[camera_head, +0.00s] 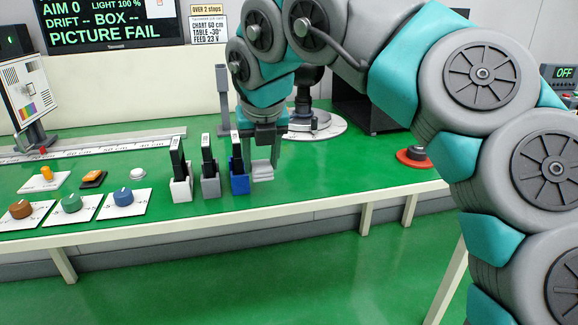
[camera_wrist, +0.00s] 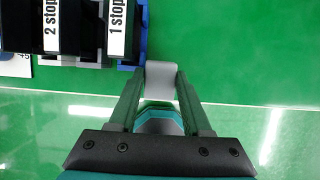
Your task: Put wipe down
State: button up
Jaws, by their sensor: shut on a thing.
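The wipe is a small pale grey piece (camera_head: 263,172), just right of the blue holder in the head view. My gripper (camera_head: 265,150) is shut on it from above. In the wrist view the pale wipe (camera_wrist: 161,78) sits between the two fingertips (camera_wrist: 161,85), over the green table. The wipe is low, close to the green table top (camera_head: 335,165). I cannot tell whether it touches the table.
A blue holder (camera_head: 240,184), a grey holder (camera_head: 211,187) and a white holder (camera_head: 181,189) stand left of my gripper with dark labelled plates in them. Knobs (camera_head: 123,197) lie further left. Green table between is clear.

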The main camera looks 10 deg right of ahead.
send_over(288, 179)
jog(key=s, duration=0.2)
jog(key=shift+w+a+f, duration=0.15)
jog(key=shift+a+f, duration=0.15)
jog(key=shift+f, duration=0.05)
jog(key=shift+d+f, duration=0.15)
jog(key=shift+f, duration=0.4)
jog(key=shift+d+f, duration=0.15)
jog(key=shift+f, duration=1.05)
jog(key=shift+f, duration=0.1)
jog(key=o, duration=1.2)
jog(key=shift+w, duration=0.1)
jog(key=v, duration=1.2)
jog(key=shift+p, duration=0.4)
